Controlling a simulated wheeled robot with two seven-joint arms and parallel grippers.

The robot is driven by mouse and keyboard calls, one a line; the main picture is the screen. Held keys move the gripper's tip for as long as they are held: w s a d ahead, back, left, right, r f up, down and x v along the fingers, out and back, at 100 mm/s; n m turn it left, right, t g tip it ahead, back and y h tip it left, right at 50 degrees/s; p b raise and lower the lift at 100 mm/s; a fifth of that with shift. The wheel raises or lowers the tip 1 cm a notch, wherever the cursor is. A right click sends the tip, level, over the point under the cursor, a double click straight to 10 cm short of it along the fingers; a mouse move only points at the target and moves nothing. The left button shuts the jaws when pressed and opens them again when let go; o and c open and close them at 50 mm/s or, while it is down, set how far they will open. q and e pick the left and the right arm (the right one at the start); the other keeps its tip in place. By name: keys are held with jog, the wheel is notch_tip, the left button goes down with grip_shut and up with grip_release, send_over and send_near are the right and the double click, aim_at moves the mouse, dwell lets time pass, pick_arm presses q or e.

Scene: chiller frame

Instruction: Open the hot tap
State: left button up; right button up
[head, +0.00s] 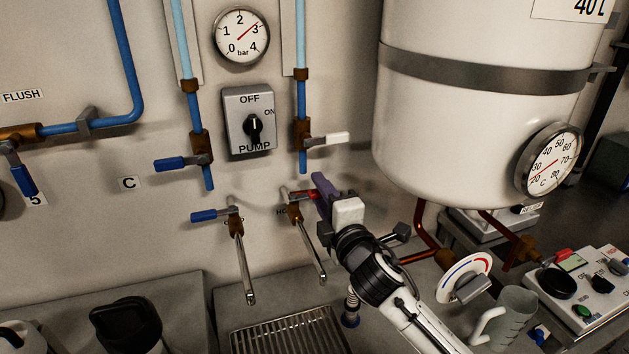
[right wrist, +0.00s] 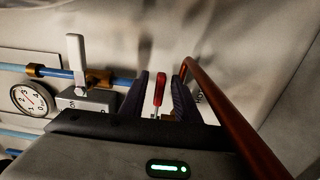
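The hot tap (head: 294,214) is a brass valve on the wall with a red lever and a long steel spout hanging down. Its red lever (head: 303,194) points right, roughly level, toward my right gripper. My right gripper (head: 323,188) has purple fingers and is at the lever's free end. In the right wrist view, the red lever (right wrist: 159,88) stands between the two open fingers (right wrist: 159,97), with a gap on each side. The fingers partly cover the lever's end in the head view. My left gripper is not in view.
The blue-handled tap (head: 232,214) stands left of the hot tap. Above are a white-handled valve (head: 325,139) and the pump switch (head: 250,119). A white tank (head: 470,130) and copper pipe (head: 420,226) are to the right. A drain grille (head: 285,333) lies below.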

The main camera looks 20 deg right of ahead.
jog(key=shift+w, duration=1.85)
grip_shut()
